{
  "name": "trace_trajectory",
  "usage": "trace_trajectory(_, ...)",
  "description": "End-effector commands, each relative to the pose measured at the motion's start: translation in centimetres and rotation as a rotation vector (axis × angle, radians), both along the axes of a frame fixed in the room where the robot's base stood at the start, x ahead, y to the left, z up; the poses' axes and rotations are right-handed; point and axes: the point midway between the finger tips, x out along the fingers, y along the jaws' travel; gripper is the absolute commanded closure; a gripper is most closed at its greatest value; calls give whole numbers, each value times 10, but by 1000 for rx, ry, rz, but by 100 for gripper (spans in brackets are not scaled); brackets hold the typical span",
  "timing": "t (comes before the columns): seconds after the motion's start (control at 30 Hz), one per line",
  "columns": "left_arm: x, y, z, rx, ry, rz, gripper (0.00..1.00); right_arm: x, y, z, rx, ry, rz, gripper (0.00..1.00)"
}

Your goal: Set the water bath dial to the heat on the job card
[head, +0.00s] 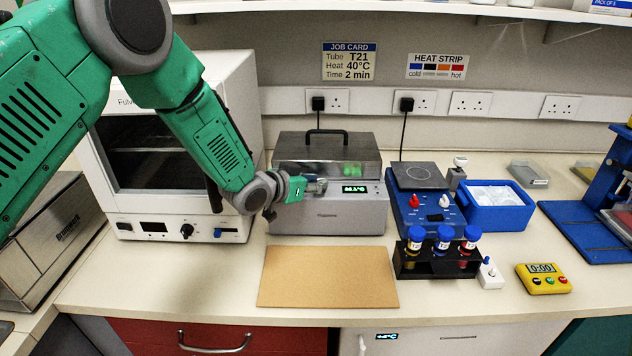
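The job card (348,62) on the back wall reads Tube T21, Heat 40°C, Time 2 min. The water bath (335,215) is a silver box with a clear, handled lid and something green inside. Its small lit display (355,189) shows green characters too small to read surely. My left gripper (312,187) is at the bath's front panel, left of the display. It covers the spot where a dial would show, so the dial is hidden. I cannot tell whether its fingers are open or closed on anything. My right gripper is out of view.
A white oven (180,205) stands left of the bath. A tan board (328,277) lies in front. To the right are a blue device (425,215), a black rack (437,265) of capped tubes, a blue ice tub (495,215) and a yellow timer (543,280).

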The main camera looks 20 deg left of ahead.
Motion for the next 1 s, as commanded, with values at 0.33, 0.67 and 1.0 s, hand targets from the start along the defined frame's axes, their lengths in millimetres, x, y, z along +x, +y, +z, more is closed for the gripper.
trace_trajectory(0.33, 1, 0, -1, 4, 1, 53, 100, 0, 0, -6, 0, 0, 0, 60)
trace_trajectory(0.67, 0, -1, -1, 4, 1, 188, 100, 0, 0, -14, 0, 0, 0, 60)
trace_trajectory(1.0, 0, -1, 0, 3, 1, 195, 74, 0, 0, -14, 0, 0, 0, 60)
